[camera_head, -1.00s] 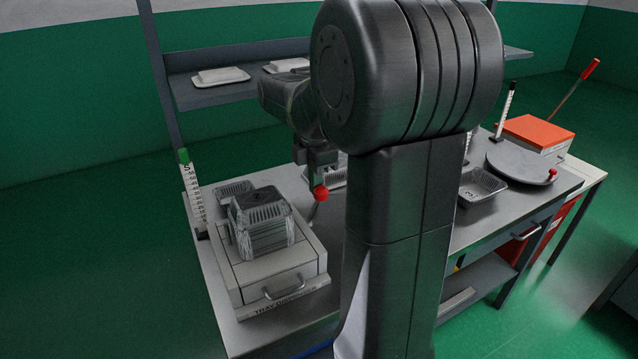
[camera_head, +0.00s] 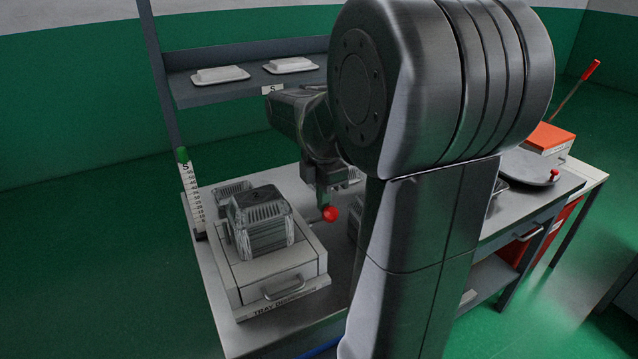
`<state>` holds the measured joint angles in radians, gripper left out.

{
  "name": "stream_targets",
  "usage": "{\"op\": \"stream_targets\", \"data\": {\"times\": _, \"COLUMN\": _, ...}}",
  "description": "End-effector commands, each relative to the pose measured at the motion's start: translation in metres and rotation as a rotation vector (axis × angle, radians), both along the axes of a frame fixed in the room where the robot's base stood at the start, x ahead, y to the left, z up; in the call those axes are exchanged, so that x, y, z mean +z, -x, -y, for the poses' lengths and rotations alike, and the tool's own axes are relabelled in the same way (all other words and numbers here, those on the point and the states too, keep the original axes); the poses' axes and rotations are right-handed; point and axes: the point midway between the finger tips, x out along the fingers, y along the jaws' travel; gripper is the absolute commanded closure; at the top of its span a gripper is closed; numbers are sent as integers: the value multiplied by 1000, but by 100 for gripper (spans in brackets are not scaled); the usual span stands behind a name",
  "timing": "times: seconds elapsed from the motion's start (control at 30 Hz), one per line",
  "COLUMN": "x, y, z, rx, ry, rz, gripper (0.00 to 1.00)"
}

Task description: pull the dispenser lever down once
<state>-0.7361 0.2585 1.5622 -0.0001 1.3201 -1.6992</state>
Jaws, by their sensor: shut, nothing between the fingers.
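The tray dispenser (camera_head: 262,275) is a pale box on the left of the table, with a stack of foil trays (camera_head: 258,222) on top. Its lever ends in a red ball (camera_head: 330,213), which sits beside the right side of the box, with only a short bit of the rod showing. My gripper (camera_head: 323,200) is shut and points down, just above the red ball; it appears to touch it, though the exact contact is hard to see. Nothing shows between the fingers.
My own arm hides much of the middle of the table. A ruler-like post (camera_head: 192,200) with a green top stands at the table's left edge. A shelf (camera_head: 220,92) with white packs is behind. A round plate (camera_head: 530,168) and an orange-topped box (camera_head: 550,137) are at the right.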

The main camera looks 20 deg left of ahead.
Motion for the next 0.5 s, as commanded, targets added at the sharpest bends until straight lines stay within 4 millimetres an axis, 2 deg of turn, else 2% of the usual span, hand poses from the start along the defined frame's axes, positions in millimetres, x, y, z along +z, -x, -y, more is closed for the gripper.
{"op": "stream_targets", "data": {"times": 0.2, "x": -12, "y": 8, "z": 10, "rx": 0, "ry": 2, "rz": -1, "gripper": 100}}
{"op": "stream_targets", "data": {"times": 0.5, "x": -12, "y": 9, "z": 10, "rx": 0, "ry": 2, "rz": -2, "gripper": 100}}
